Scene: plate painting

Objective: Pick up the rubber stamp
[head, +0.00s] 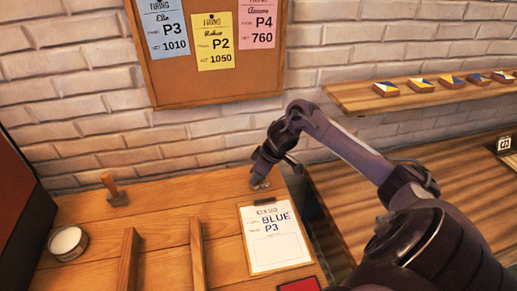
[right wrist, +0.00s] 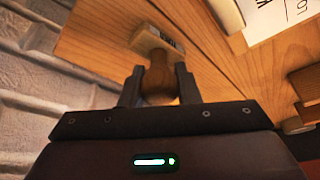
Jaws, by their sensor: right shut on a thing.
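The rubber stamp shows in the right wrist view as a rounded wooden handle (right wrist: 157,72) below a pale block (right wrist: 150,40) with dark lettering on its side. My right gripper (right wrist: 158,88) is shut on the handle, one dark finger on each side. In the head view my right gripper (head: 261,181) is low at the table's back right, just behind the clipboard, with the stamp mostly hidden below it. I cannot tell whether the stamp touches the table. My left gripper is not in view.
A clipboard (head: 274,240) reads BLUE P3. Two wooden rails (head: 129,260) (head: 197,255), a round dish (head: 68,242) and another wooden-handled tool (head: 115,191) stand on the table to the left. A brick wall and pinboard (head: 165,90) stand behind; a shelf with tiles (head: 440,95) is at right.

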